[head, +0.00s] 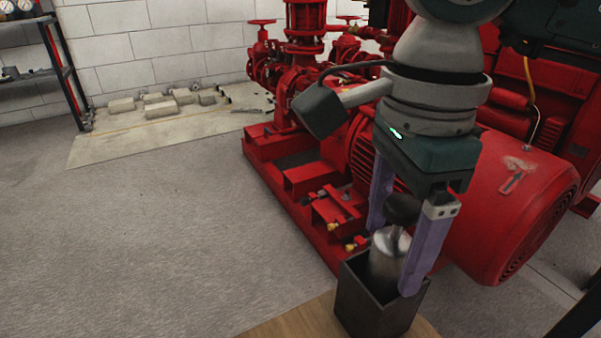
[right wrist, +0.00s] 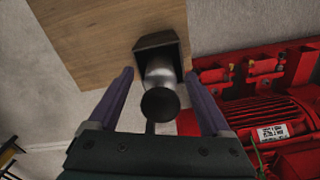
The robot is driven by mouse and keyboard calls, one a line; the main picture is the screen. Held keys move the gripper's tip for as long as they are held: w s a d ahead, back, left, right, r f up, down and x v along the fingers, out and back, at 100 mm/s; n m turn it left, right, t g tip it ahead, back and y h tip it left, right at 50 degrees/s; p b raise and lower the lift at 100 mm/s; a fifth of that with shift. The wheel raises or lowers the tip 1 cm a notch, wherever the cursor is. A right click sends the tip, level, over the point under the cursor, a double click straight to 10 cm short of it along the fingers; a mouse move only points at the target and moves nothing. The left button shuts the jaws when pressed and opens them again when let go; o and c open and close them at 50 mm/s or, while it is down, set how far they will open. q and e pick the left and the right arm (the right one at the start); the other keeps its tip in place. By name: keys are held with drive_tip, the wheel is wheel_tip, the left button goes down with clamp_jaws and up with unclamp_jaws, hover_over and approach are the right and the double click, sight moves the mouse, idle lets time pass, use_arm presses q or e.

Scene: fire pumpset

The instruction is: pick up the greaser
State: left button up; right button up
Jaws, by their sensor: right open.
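The greaser (head: 384,262) is a silvery cylinder with a dark rounded top, standing in a dark open-topped box (head: 357,310). In the right wrist view the greaser (right wrist: 158,74) shows its dark round end toward the camera, and the box (right wrist: 172,42) lies behind it. My right gripper (head: 393,260) is open, pointing down, with one purple finger on each side of the greaser. In the right wrist view a gap shows between each finger and the greaser. The greaser's lower part is hidden inside the box. My left gripper is not in view.
The box stands on a wooden surface (head: 283,318), with free wood beside it. A large red pump and motor (head: 512,205) on a red base stands close behind my right gripper. A dark shelf (head: 62,60) is at the far left. The grey floor (head: 150,230) at left is clear.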

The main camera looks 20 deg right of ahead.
drive_tip(key=shift+r, duration=0.1)
drive_tip(key=shift+c, duration=0.2)
clamp_jaws()
idle(1.0)
